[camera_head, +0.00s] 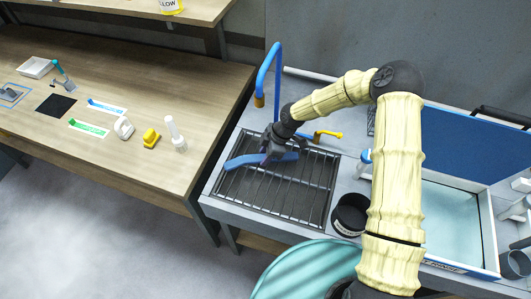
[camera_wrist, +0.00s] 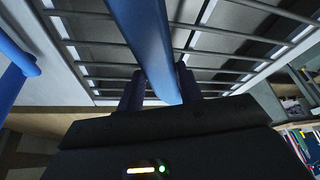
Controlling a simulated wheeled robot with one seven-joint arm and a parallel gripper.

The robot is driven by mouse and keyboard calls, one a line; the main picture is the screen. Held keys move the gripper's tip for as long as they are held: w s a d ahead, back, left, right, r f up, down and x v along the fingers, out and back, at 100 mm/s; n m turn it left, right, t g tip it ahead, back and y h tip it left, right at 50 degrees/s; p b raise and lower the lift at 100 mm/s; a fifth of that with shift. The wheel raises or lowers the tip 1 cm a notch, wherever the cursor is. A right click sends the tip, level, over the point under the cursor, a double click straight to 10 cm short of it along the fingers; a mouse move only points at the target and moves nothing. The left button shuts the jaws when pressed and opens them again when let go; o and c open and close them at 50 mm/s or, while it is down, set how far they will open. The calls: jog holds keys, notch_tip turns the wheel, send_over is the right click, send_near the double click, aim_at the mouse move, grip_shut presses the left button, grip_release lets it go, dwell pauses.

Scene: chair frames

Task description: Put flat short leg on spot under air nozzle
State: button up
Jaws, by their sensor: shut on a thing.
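My gripper (camera_head: 272,148) is shut on a flat blue leg (camera_head: 240,161) and holds it over the left part of the wire grate (camera_head: 318,185). The leg points left and bends slightly. In the wrist view the blue leg (camera_wrist: 144,35) runs from the top edge down between the dark fingers (camera_wrist: 155,90). The air nozzle appears to be the blue bent pipe (camera_head: 266,75) standing behind the grate, with a brass-coloured end hanging down; a blue pipe (camera_wrist: 15,65) also shows at the left of the wrist view. Whether the leg touches the grate I cannot tell.
A yellow-handled tap (camera_head: 328,134) stands behind the grate. A black round cup (camera_head: 349,213) is at its right, and a light-blue basin (camera_head: 450,225) lies farther right. The wooden table (camera_head: 150,75) at left holds a yellow block (camera_head: 151,138), a white bottle (camera_head: 175,133) and coloured strips.

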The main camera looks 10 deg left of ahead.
jog(key=shift+f, duration=0.1)
jog(key=o, duration=1.2)
jog(key=shift+c, duration=0.2)
jog(key=b+v, duration=0.2)
jog(key=v, duration=1)
jog(key=shift+d, duration=0.1)
